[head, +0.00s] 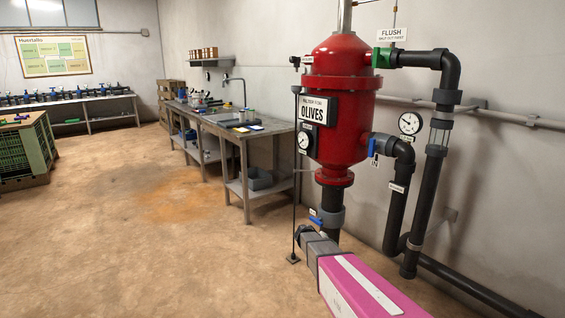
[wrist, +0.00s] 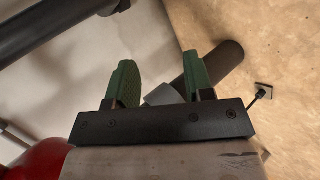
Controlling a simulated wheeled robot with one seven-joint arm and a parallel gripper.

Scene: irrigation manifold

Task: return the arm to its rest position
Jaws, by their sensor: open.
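My arm reaches in from the bottom right of the head view. My gripper (head: 303,232) is at its far end, low in front of the red filter tank's bottom pipe. In the wrist view my gripper (wrist: 155,68) shows two green fingers standing apart, with nothing held between them. A dark pipe (wrist: 226,60) with a grey collar (wrist: 163,95) lies beyond the fingers, partly hidden by the right one. I cannot tell the exact gap to it. In the head view, the fingertips are small and hard to make out.
The red filter tank (head: 336,105) stands close by, with a blue-handled valve (head: 316,220) below it. Black pipes (head: 430,150) run along the wall at right. A thin rod (head: 295,190) stands left of the tank. A workbench (head: 250,130) is behind. The floor (head: 130,240) at left is clear.

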